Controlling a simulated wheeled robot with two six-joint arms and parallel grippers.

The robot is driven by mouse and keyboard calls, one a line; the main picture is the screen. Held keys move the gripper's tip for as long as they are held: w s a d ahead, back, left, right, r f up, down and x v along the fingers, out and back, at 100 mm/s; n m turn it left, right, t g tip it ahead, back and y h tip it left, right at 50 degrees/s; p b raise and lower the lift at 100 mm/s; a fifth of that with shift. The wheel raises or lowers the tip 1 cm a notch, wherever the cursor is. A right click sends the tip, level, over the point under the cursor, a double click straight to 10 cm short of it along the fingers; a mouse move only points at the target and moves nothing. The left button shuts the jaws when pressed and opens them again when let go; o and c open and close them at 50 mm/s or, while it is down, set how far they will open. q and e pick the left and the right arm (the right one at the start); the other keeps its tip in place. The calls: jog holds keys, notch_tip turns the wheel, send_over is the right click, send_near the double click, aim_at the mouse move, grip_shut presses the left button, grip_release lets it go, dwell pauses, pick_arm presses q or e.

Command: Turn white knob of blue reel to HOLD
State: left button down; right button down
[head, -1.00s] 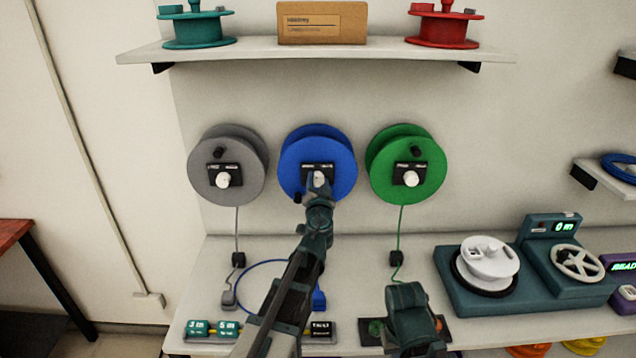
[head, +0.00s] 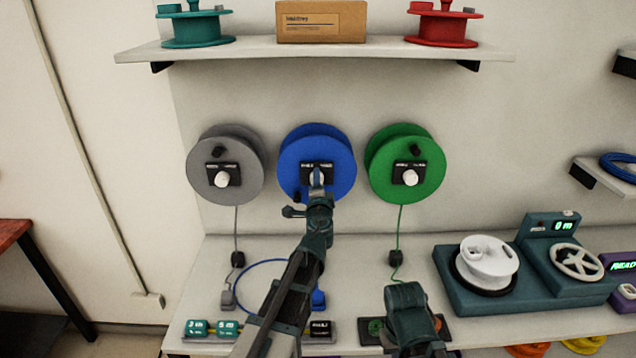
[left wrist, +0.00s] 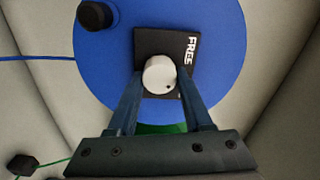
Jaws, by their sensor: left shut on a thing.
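The blue reel (head: 336,152) hangs on the wall between a grey and a green reel. Its black label plate (head: 306,168) carries the white knob, which is mostly hidden by my gripper in the head view. In the left wrist view the white knob (left wrist: 159,72) sits between my fingers, with a small dark dot at its lower right. My left gripper (head: 317,180) is shut on the knob. My right arm's end is low in front of the bench, its fingers not clearly visible.
The grey reel (head: 215,185) and green reel (head: 425,180) stand close on either side, each with a white knob. A shelf (head: 320,52) with reels and a box is above. A teal winding machine (head: 560,285) stands on the bench at right.

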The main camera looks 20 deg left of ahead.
pick_arm(q)
jog(key=shift+f+m, duration=0.1)
jog(key=shift+m, duration=0.8)
jog(key=shift+c, duration=1.6)
grip_release()
jog(key=shift+s, duration=0.1)
